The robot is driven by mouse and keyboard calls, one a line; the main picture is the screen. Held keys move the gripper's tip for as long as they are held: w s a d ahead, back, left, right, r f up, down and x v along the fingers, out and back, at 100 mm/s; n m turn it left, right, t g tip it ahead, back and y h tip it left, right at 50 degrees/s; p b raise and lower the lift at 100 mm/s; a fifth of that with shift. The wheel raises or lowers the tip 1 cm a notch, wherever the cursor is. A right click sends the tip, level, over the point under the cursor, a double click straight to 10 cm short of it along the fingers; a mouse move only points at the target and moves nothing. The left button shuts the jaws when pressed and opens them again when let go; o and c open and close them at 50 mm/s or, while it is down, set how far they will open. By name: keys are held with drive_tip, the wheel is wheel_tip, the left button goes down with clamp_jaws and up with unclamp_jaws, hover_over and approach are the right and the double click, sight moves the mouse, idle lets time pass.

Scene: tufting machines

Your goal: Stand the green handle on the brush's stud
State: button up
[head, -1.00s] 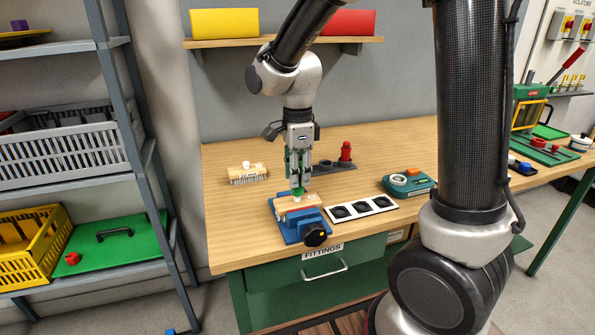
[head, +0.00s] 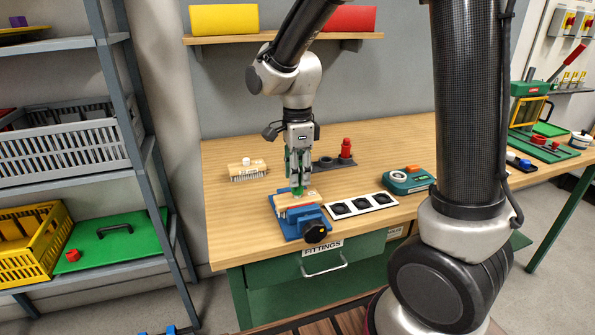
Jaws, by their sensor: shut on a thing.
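My gripper (head: 298,178) points straight down over the blue clamp (head: 288,229) at the front left of the bench. It is shut on the green handle (head: 298,191), which is mostly hidden by the fingers; only a small green part shows at their tips. Just beneath is the brush (head: 306,201), a pale wooden block in the clamp, with a reddish strip at its side. The handle's lower end appears at the brush's top, but its stud is hidden, and I cannot tell whether the handle sits on it.
Another bristled brush (head: 246,171) with a pale stud lies behind left. A grey holder with a red handle (head: 346,149) stands behind right. A white strip with dark round recesses (head: 361,206) and a teal device (head: 408,181) lie to the right. The clamp's black knob (head: 315,234) faces front.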

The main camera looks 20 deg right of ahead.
idle(0.4)
drive_tip(key=o, duration=1.4)
drive_tip(key=shift+r, duration=3.5)
